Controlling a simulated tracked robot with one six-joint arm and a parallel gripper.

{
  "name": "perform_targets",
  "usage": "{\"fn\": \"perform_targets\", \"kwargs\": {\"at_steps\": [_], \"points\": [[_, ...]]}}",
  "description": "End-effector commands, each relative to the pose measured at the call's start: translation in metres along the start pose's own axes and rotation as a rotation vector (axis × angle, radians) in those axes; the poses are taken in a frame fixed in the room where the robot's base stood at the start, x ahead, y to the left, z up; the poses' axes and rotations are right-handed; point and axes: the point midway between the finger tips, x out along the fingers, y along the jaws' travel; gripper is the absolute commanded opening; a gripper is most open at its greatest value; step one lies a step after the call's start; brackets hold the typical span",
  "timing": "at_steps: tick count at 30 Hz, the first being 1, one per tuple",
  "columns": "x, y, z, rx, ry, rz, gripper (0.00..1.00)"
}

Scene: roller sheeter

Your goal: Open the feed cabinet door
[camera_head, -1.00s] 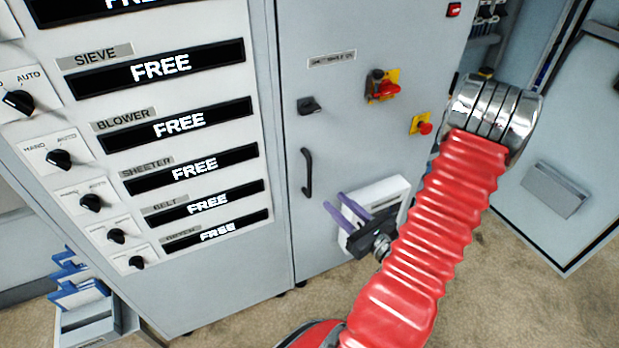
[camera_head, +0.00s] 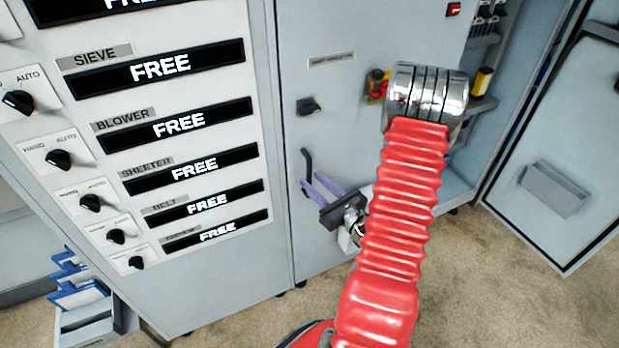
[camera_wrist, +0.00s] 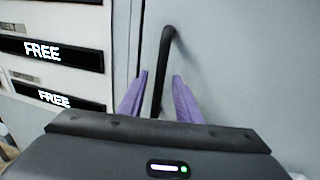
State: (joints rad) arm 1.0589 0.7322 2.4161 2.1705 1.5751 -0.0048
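The feed cabinet door (camera_head: 335,130) is a grey panel, flush with the cabinet front as far as I can see. Its black bar handle (camera_head: 307,170) stands upright near the door's left edge; a black rotary knob (camera_head: 308,106) sits above it. My gripper (camera_head: 316,185) has purple fingers, spread apart, at the lower part of the handle. In the wrist view the handle (camera_wrist: 163,72) runs between the two open fingers (camera_wrist: 158,98), with gaps on both sides. The handle's lower end is hidden behind my gripper body.
A control panel with several FREE displays (camera_head: 180,122) and knobs is left of the door. A red switch (camera_head: 377,84) is partly hidden by my arm. Another open-standing panel (camera_head: 550,140) is at right. Blue-and-white bins (camera_head: 82,300) stand at lower left. Floor (camera_head: 480,270) is clear at right.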

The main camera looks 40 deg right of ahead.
Motion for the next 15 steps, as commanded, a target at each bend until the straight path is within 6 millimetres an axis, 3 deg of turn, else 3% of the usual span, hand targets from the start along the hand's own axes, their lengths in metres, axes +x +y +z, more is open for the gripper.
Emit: {"fn": "perform_targets", "kwargs": {"at_steps": [6,15], "points": [[0.023,0.001,0.000,0.000,0.000,0.002,0.31],[0.029,0.000,0.000,0.001,0.000,0.000,0.31]]}}
